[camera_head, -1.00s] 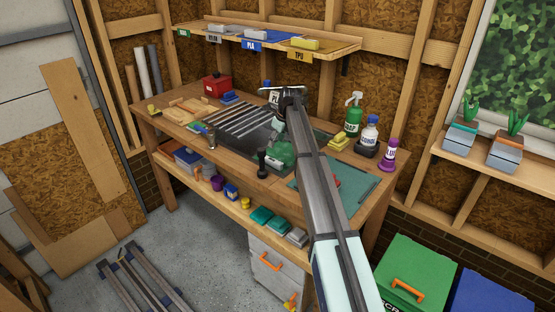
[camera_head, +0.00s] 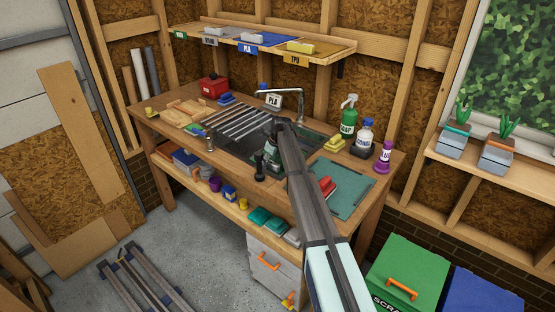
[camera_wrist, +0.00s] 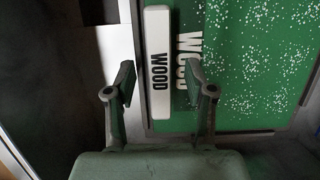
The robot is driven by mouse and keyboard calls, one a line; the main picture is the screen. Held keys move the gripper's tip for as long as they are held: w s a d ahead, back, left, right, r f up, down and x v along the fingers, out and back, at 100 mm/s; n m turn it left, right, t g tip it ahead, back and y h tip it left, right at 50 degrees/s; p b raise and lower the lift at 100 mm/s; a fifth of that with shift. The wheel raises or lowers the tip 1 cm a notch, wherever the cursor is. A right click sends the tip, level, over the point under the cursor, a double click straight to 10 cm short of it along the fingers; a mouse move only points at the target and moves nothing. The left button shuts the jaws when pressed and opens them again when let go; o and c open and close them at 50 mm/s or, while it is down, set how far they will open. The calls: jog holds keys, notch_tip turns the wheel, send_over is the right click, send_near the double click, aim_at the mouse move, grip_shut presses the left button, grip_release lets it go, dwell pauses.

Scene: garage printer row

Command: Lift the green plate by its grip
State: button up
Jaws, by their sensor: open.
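The green plate (camera_wrist: 255,60) fills the right of the wrist view, with white specks and the word WOOD printed on it. Its grip is a white bar (camera_wrist: 157,28) marked WOOD, along the plate's left side. My gripper (camera_wrist: 160,84) is open, one finger on each side of the grip's lower part in the picture. I cannot tell how far the fingers are above it, and I see no contact. In the head view my gripper (camera_head: 268,166) is low over the bench by the dark basin; I cannot make the plate out clearly there.
A green spray bottle (camera_head: 348,120) and other bottles stand to the right. A teal mat (camera_head: 350,190) with a red object (camera_head: 327,187) lies right of my arm.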

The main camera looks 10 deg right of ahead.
jog(key=shift+w+a+f, duration=0.1)
jog(key=shift+f, duration=0.35)
grip_shut()
jog(key=shift+r, duration=0.15)
